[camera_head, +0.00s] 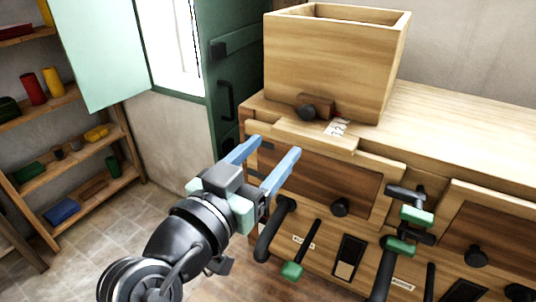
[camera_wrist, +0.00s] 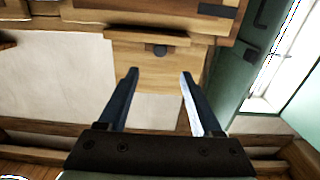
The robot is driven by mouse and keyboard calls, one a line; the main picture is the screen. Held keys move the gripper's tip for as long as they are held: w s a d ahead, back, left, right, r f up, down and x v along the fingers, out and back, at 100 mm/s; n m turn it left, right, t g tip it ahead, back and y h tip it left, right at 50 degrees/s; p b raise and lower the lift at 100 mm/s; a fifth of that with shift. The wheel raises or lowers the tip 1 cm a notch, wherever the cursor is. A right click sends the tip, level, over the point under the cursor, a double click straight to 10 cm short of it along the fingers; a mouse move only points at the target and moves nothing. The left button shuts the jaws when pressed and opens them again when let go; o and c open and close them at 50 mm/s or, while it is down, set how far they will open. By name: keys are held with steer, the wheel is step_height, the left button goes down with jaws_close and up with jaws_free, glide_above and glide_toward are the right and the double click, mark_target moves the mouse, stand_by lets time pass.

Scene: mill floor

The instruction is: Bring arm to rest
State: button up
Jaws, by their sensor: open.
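My gripper (camera_head: 266,161) has two blue fingers spread apart with nothing between them. It hangs in the air in front of the left end of the wooden mill bench (camera_head: 450,124). In the wrist view my gripper (camera_wrist: 160,85) also shows its fingers apart and empty. A wooden hopper box (camera_head: 325,62) stands on the bench beyond the fingers, with a dark knob low on its front. In the wrist view a wooden box with a dark knob (camera_wrist: 160,50) appears beyond the fingertips.
The bench front carries dark knobs (camera_head: 340,207) and several levers, some green-tipped (camera_head: 292,270). A green door (camera_head: 232,75) and a bright window stand behind at left. Shelves (camera_head: 75,140) with coloured items are at far left. Tiled floor (camera_head: 100,232) lies open between.

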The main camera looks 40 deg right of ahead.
stand_by(0.4)
steer(key=w+a+r+n+t+y, duration=0.3)
steer(key=a+r+t, duration=0.3)
steer(key=w+a+r+n+t+y, duration=0.3)
steer(key=a+r+t, duration=0.2)
steer(key=r, duration=0.2)
steer(key=s+a+r+n+t+y, duration=0.7)
steer(key=s+a+r+t+y, duration=0.2)
steer(key=a+r, duration=0.3)
step_height(320, 180, up, 3)
steer(key=shift+s+a+f+n+t+y, duration=0.2)
steer(key=shift+a+n+t+y, duration=0.15)
steer(key=shift+y, duration=0.45)
steer(key=shift+w+f, duration=0.1)
steer(key=shift+f, duration=0.05)
